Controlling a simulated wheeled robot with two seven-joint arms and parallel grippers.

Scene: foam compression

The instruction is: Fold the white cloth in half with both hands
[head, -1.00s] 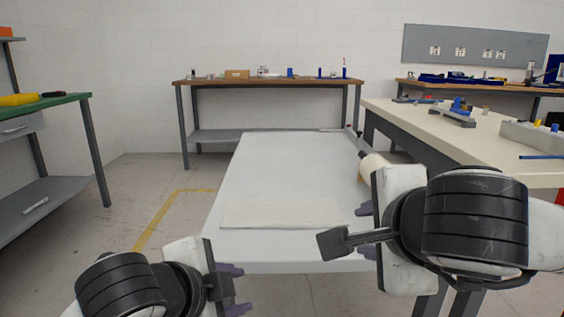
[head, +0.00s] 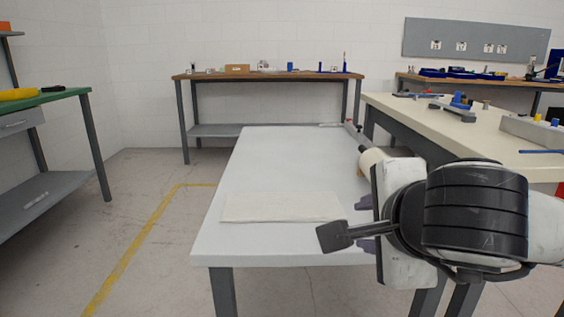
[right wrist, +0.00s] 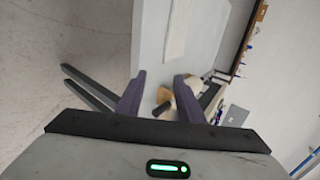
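The white cloth (head: 283,207) lies flat on the near part of the pale table (head: 285,160), as one thin rectangular sheet. Part of it also shows at the top of the right wrist view (right wrist: 180,30). My right gripper (head: 362,222) is at the table's right edge, to the right of the cloth and apart from it. In the right wrist view its two purple fingers (right wrist: 160,80) stand apart with nothing between them. My left gripper is out of view.
A cream roll (head: 372,158) sits at the table's right edge, just beyond my right gripper. A cream bench (head: 460,130) with tools stands at the right. A brown bench (head: 265,79) stands at the back.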

